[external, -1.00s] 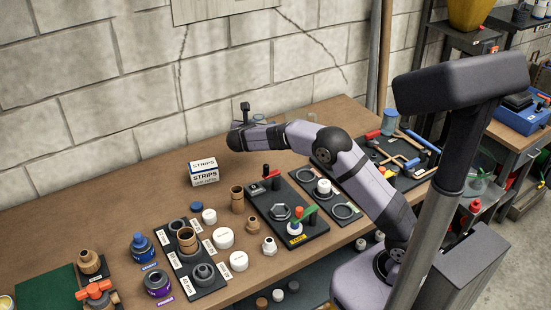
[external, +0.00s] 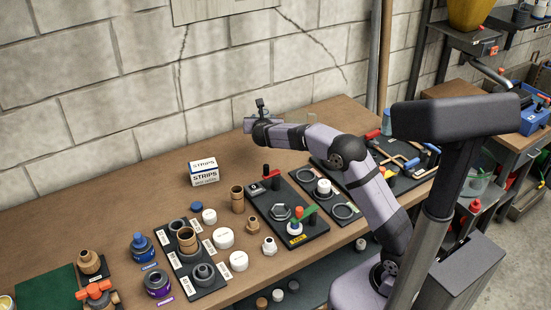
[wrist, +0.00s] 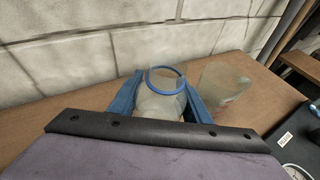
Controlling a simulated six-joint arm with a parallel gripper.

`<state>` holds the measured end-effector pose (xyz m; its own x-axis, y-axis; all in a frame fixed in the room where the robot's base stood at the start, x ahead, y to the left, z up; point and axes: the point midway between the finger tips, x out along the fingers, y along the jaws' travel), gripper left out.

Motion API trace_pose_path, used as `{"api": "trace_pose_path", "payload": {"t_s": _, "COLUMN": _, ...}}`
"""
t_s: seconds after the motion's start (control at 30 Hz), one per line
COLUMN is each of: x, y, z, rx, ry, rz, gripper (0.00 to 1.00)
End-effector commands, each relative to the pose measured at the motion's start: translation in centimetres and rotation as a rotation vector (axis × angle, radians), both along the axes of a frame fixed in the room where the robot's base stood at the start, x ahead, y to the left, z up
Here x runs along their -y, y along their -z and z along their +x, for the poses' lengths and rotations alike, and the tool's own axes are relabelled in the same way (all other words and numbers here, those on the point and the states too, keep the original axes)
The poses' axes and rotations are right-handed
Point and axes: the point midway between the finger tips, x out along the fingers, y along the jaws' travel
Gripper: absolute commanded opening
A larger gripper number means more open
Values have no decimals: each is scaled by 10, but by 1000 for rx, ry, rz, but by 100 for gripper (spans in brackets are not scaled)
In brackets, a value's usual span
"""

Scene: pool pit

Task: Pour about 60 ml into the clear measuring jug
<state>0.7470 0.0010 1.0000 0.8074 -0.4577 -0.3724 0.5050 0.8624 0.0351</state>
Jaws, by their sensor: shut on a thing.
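In the wrist view, my gripper (wrist: 162,82) has its two blue fingers shut on a clear, blue-rimmed vessel (wrist: 160,104). The vessel's round mouth faces the camera, and its lower part is hidden by my wrist. A second clear vessel (wrist: 224,86), apparently the measuring jug, stands on the bench just right of the right finger. I cannot read any markings or tell the liquid level in either. In the external view, my arm's end (external: 263,128) is over the back of the bench, and the fingers and both vessels are mostly hidden.
The wooden bench (external: 130,200) runs along a block wall (external: 120,110). A STRIPS box (external: 204,173) stands left of my arm's end. Black boards with fittings, such as the valve board (external: 318,232), lie at the front.

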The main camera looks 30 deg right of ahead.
Motion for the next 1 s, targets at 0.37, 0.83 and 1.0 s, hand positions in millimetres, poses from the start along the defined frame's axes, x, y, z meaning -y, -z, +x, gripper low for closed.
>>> {"api": "trace_pose_path", "payload": {"t_s": 0.37, "x": 29, "y": 38, "z": 14, "rx": 4, "ry": -300, "rz": -15, "gripper": 18}}
{"api": "trace_pose_path", "payload": {"t_s": 0.83, "x": 37, "y": 59, "z": 2, "rx": -18, "ry": -505, "rz": -30, "gripper": 18}}
{"api": "trace_pose_path", "payload": {"t_s": 1.0, "x": 37, "y": 59, "z": 1, "rx": -19, "ry": -515, "rz": -31, "gripper": 18}}
